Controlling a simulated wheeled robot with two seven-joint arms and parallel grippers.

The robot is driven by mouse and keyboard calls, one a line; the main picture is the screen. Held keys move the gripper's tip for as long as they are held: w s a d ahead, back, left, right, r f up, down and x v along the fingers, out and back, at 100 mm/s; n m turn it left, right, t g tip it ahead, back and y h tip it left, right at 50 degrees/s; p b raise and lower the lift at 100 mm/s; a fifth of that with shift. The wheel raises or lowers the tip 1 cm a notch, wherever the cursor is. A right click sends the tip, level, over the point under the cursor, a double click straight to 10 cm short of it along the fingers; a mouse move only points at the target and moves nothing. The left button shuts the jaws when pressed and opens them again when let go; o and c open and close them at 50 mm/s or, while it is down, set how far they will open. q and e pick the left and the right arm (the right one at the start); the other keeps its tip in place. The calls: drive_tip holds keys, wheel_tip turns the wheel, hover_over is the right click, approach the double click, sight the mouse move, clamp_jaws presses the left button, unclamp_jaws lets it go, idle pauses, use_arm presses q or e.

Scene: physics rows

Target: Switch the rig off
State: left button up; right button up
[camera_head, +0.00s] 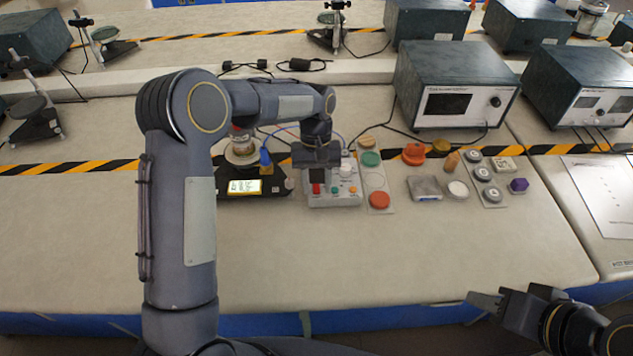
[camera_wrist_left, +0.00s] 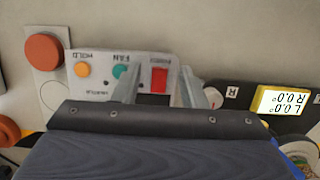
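The rig's control box (camera_head: 345,196), light grey, sits on the bench in front of my left arm. In the left wrist view its panel (camera_wrist_left: 98,62) appears upside down, with a red rocker switch (camera_wrist_left: 159,78) apparently labelled POWER, a green button (camera_wrist_left: 121,72) labelled FAN and an orange button (camera_wrist_left: 82,69) labelled HOLD. My left gripper (camera_head: 318,180) is over the box; in the wrist view its fingers (camera_wrist_left: 160,92) are apart, either side of the red switch, holding nothing. Contact cannot be told. My right gripper (camera_head: 484,303) is low at the right, away from the box.
A black unit with a lit display (camera_head: 243,186) stands left of the box; the display reads 0.0 values. A plate with a red-orange button (camera_head: 379,200) lies right of it. Loose discs, a grey block (camera_head: 425,187) and a purple piece (camera_head: 519,185) lie further right.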

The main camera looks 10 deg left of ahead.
sight(315, 185)
use_arm(q)
drive_tip(key=v, duration=0.7)
drive_tip(key=shift+r, duration=0.3)
drive_tip(key=shift+a, duration=0.1)
drive_tip(key=s+a+r+t+h, duration=0.1)
drive_tip(key=s+a+r+t, duration=0.1)
drive_tip(key=s+a+r, duration=0.3)
drive_tip(key=s+a+r+t+h, duration=0.1)
drive_tip(key=s+a+r+t, duration=0.2)
drive_tip(key=s, duration=0.5)
drive_tip(key=s+f+m+t+h, duration=0.1)
drive_tip(key=s+f+t, duration=0.1)
drive_tip(key=s, duration=1.4)
drive_tip(key=shift+s+d+f+m+t, duration=0.25)
drive_tip(key=shift+d+m+t, duration=0.1)
drive_tip(key=shift+t, duration=0.35)
